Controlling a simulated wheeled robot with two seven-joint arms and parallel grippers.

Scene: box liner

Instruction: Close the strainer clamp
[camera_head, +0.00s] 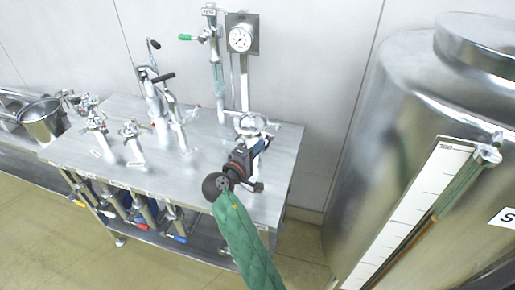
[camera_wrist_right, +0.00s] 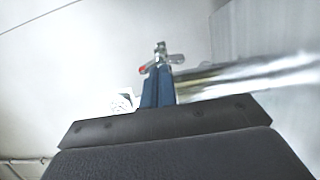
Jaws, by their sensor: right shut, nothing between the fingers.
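The metal strainer fitting (camera_head: 247,124) stands at the right end of the steel table, below the gauge, partly hidden by my right gripper. Its clamp cannot be made out clearly in the head view. My right gripper (camera_head: 260,146), on the green-sleeved arm, is right in front of the fitting. In the right wrist view its blue fingers (camera_wrist_right: 160,80) are shut with nothing between them. A small metal piece with an orange-red end (camera_wrist_right: 160,58) shows just beyond the fingertips; I cannot tell whether they touch it. My left gripper is not in view.
A pressure gauge (camera_head: 241,38) and a green-handled valve pipe (camera_head: 214,60) rise behind the fitting. Several metal valves stand on the table (camera_head: 195,165) to the left. A large steel tank (camera_head: 400,120) with a scale fills the right side.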

